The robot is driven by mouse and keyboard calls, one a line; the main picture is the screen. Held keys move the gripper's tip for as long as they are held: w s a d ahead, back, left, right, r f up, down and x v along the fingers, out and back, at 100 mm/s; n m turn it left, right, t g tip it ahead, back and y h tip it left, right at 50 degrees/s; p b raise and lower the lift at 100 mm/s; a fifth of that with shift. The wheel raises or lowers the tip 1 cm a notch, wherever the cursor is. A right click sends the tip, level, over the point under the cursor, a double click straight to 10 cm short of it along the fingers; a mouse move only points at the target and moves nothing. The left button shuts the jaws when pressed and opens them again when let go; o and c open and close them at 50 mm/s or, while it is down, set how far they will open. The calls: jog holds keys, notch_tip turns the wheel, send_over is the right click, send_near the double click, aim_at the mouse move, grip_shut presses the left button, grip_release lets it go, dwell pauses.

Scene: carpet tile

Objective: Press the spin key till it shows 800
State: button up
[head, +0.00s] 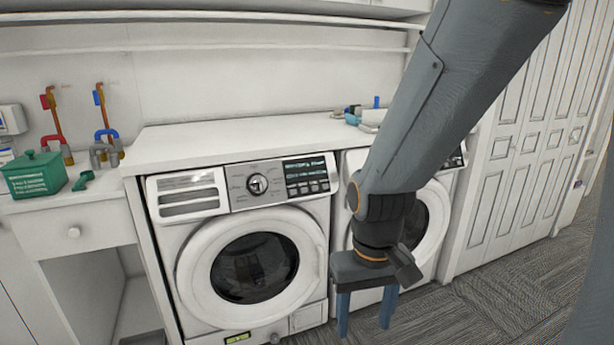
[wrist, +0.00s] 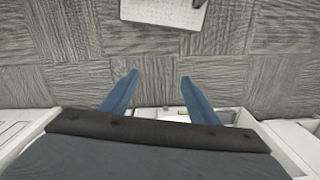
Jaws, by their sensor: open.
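The left washing machine (head: 252,262) stands under a white counter, with a knob (head: 257,184), a dark display (head: 305,168) and a row of keys (head: 307,188) below that display. The key labels and the display's digits are too small to read. A second machine (head: 430,215) stands to its right, and my arm hides part of its front. My gripper (head: 366,325) is open and empty, pointing down in front of the second machine, lower than the panels. In the wrist view its blue fingers (wrist: 157,85) are spread apart above the carpet.
The white counter (head: 240,138) runs over both machines. A green box (head: 35,174) and red and blue taps (head: 105,130) are at the left. White panelled doors (head: 525,150) stand at the right. The grey carpet (head: 480,310) in front is clear there. A pale flat object (wrist: 165,12) shows in the wrist view.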

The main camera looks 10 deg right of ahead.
grip_shut()
dwell(1.5)
